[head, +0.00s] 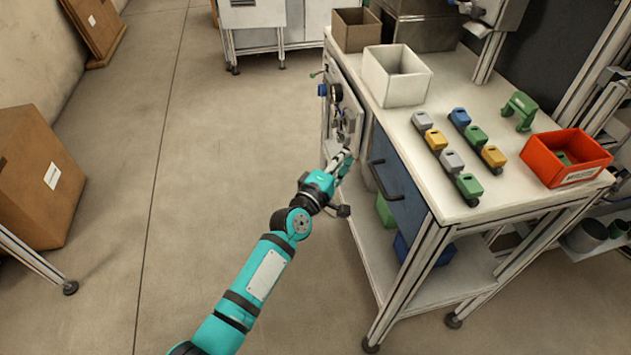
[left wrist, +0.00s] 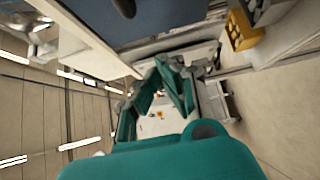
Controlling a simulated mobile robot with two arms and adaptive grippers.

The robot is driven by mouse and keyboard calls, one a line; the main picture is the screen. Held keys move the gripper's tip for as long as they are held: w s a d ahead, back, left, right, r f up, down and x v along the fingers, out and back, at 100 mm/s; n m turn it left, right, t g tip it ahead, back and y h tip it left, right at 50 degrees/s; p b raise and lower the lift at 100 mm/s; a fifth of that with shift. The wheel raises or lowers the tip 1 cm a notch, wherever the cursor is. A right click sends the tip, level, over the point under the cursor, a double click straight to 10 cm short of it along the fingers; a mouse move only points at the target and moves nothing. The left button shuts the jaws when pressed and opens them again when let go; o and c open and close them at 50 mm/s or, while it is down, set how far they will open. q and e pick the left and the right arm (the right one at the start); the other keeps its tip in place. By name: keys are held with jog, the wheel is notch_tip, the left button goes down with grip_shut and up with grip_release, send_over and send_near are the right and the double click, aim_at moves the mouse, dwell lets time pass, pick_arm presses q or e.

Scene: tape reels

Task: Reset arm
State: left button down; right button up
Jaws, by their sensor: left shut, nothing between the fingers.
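My left arm is teal and black and reaches up from the bottom of the head view. Its gripper (head: 344,160) is shut and empty. It is close to the front left side of the workbench (head: 520,190), beside a grey panel with small fittings (head: 345,108) and left of the blue drawer front (head: 398,190). I cannot tell whether it touches the panel. In the left wrist view, a large teal part of mine fills the bottom and the scene is strongly tilted. My right gripper is in neither view.
The bench top holds a white bin (head: 397,82), a brown bin (head: 355,32), an orange-red bin (head: 566,160), a green tape dispenser-like piece (head: 519,108) and two rows of small coloured blocks. Cardboard boxes (head: 38,178) stand at the left. The floor between is clear.

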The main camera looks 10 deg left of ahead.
pick_arm(q)
jog(key=v, duration=0.8)
jog(key=s+a+f+m+g+y+p, duration=0.15)
jog(key=s+f, duration=0.35)
jog(key=f, duration=0.5)
jog(key=s+a+f+m+g+y+p, duration=0.1)
jog(key=s+a+f+m+g, duration=0.25)
jog(key=f, duration=0.75)
jog(key=s+a+f+m+g+y+p, duration=0.1)
jog(key=s+a+f+m+g+y, duration=0.1)
jog(key=s+f, duration=0.6)
jog(key=s+a+f+m+g+y, duration=0.1)
jog(key=s+a+f+m+g, duration=0.1)
jog(key=s+f, duration=0.4)
jog(key=s+a+f+m+g+y+p, duration=0.1)
jog(key=s+a+f+m+g, duration=0.2)
jog(key=s, duration=1.3)
jog(key=s+a+f+m+g+y, duration=0.1)
jog(key=s+a+f+m+g, duration=0.2)
jog(key=s+a+f, duration=0.3)
jog(key=s+f, duration=0.3)
jog(key=s, duration=0.2)
jog(key=shift+a+f+m+p, duration=0.2)
jog(key=shift+m+p, duration=0.15)
jog(key=shift+m, duration=0.05)
